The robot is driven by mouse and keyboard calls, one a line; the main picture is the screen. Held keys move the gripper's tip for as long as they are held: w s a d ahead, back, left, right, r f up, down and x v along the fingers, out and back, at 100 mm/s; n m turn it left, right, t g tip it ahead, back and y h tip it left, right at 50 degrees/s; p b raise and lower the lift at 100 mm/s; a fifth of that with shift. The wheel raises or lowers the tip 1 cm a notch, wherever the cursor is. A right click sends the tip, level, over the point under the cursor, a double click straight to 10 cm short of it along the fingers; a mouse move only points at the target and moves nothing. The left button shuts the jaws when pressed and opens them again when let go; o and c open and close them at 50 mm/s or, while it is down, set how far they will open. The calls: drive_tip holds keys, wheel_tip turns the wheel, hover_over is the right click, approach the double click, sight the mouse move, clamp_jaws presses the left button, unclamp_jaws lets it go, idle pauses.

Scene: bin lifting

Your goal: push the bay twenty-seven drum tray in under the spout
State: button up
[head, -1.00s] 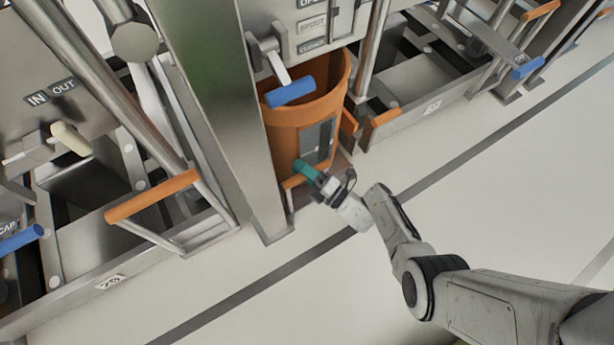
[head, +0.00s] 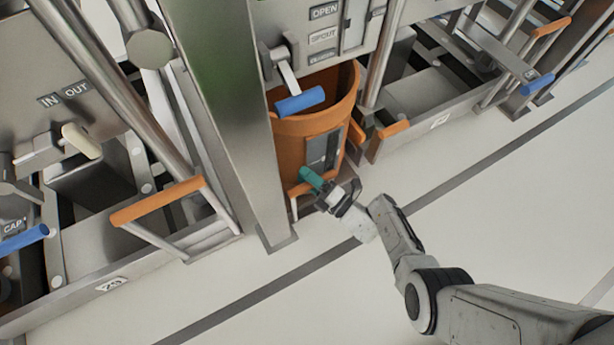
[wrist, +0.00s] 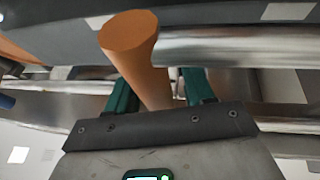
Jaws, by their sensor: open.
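An orange drum (head: 290,150) stands upright in the bay below the spout plate (head: 323,37), partly behind a metal post. Its tray's orange handle (head: 301,189) shows low at the drum's front; most of the tray is hidden. My gripper (head: 311,178), with teal fingers, is at this handle. In the wrist view the orange handle bar (wrist: 146,72) runs between the two teal fingers of my gripper (wrist: 160,90), which are apart. I cannot tell whether either finger touches it. The bay's number is not visible.
A blue-gripped lever (head: 300,101) hangs over the drum's front rim. The left tray (head: 190,241), marked 29, has an orange handle (head: 157,200). Another tray (head: 415,137) stands at the right. The pale floor in front is clear, with a grey stripe.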

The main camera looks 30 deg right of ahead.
drive_tip(key=p+v, duration=0.1)
drive_tip(key=v, duration=0.9)
drive_tip(key=shift+s, duration=0.3)
drive_tip(key=shift+f, duration=0.1)
